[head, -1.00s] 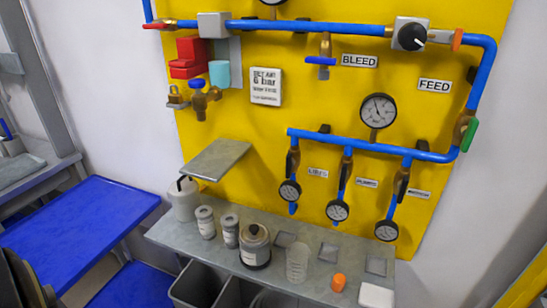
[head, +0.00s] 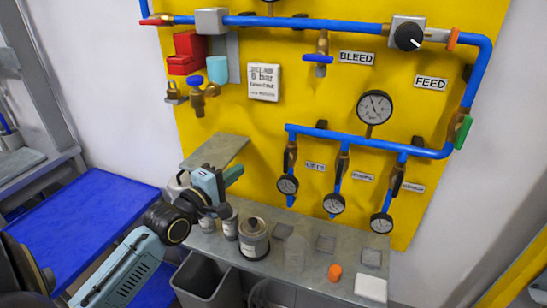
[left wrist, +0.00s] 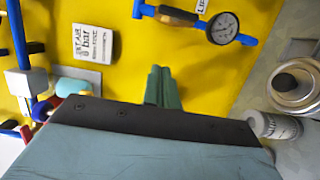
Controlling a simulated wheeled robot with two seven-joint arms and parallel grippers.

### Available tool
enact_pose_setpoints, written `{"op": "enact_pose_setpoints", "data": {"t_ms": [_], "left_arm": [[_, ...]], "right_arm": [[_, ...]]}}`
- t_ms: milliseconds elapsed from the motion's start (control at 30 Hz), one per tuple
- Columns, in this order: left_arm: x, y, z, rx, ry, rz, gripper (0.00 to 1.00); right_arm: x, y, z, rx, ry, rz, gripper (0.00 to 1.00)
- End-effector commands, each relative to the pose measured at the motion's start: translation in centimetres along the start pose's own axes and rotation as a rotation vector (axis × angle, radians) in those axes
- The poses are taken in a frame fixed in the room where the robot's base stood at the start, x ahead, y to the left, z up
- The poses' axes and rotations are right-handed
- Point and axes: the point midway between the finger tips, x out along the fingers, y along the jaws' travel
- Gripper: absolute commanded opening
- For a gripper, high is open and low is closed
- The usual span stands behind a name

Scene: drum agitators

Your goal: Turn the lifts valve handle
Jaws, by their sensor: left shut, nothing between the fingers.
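The lifts valve (head: 290,157) sits on the left of three short blue branch pipes, its dark handle lying roughly along the pipe. The LIFTS label (head: 315,166) is to its right and a round gauge (head: 287,185) is below it. My left gripper (head: 234,174) is shut and empty, left of the lifts valve and apart from it, in front of the small grey shelf. My right gripper is not in view.
The small shelf (head: 215,150) juts out close behind the left gripper. The bench ledge (head: 300,262) below holds canisters, a beaker and an orange cap (head: 334,272). The brass valve with a blue knob (head: 197,90) is above. The space between gripper and lifts valve looks clear.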

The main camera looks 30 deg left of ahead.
Motion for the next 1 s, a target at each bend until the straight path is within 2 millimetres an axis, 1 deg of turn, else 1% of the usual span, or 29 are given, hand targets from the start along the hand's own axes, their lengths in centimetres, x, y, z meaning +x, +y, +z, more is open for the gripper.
{"op": "enact_pose_setpoints", "data": {"t_ms": [167, 600, 700, 800, 900, 1000], "left_arm": [[2.0, 0.2, -0.1, -0.004, 0.001, 0.006, 0.00], [10.0, 0.2, -0.1, -0.002, 0.002, 0.004, 0.00], [10.2, 0.2, 1.7, -0.008, -0.001, 0.003, 0.00], [10.5, 0.2, 2.8, -0.004, 0.000, 0.002, 0.00], [10.7, 0.1, 3.5, -0.003, 0.000, 0.001, 0.00], [10.7, 0.1, 3.8, -0.001, 0.000, 0.001, 0.00]], "right_arm": [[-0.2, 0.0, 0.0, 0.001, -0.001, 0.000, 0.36], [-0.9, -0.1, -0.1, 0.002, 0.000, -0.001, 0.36], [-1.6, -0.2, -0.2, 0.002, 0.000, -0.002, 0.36], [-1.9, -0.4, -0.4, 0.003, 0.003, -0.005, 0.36], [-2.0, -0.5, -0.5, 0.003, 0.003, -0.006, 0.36], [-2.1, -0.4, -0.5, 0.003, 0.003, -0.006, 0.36]]}}
